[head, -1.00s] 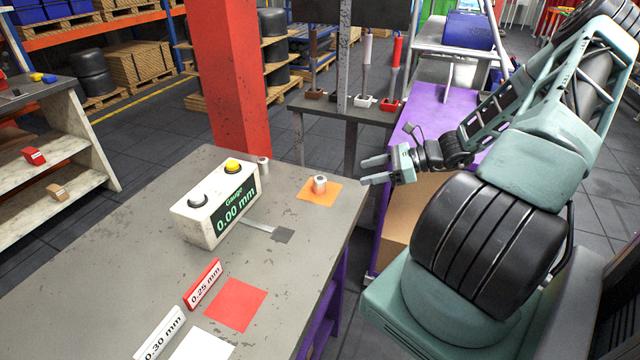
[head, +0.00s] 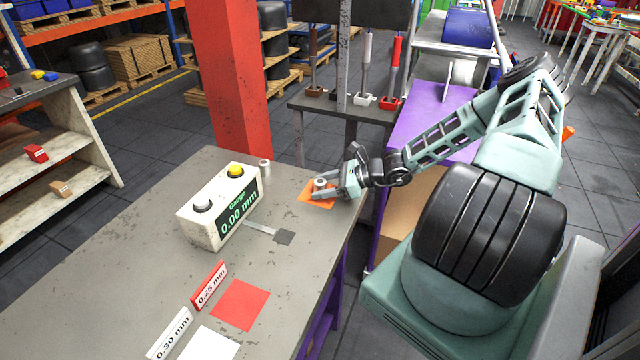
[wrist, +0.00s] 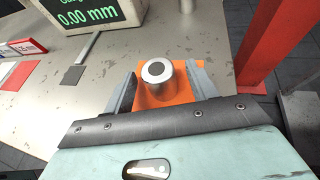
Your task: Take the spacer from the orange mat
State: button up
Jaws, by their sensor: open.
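The spacer (head: 320,184) is a short silver ring with a dark hole, standing upright on the orange mat (head: 308,194) near the table's far right edge. In the wrist view the spacer (wrist: 157,74) is between my two fingers, with the orange mat (wrist: 178,98) beneath it. My gripper (head: 328,190) is open, with one finger on either side of the spacer. In the wrist view, gaps show between the spacer and both fingers. Part of the mat is hidden by my gripper.
A white gauge (head: 220,207) reading 0.00 mm stands left of the mat. A second silver cylinder (head: 265,168) stands behind it. A red mat (head: 239,304) and a white mat (head: 208,346) lie nearer, beside label signs. A red pillar (head: 226,75) rises behind the table.

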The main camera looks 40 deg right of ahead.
jog(key=shift+w+a+f, duration=0.2)
jog(key=shift+w, duration=0.05)
jog(key=shift+c, duration=0.4)
jog(key=c, duration=1.2)
jog(key=shift+o, duration=0.3)
jog(key=shift+r, duration=0.1)
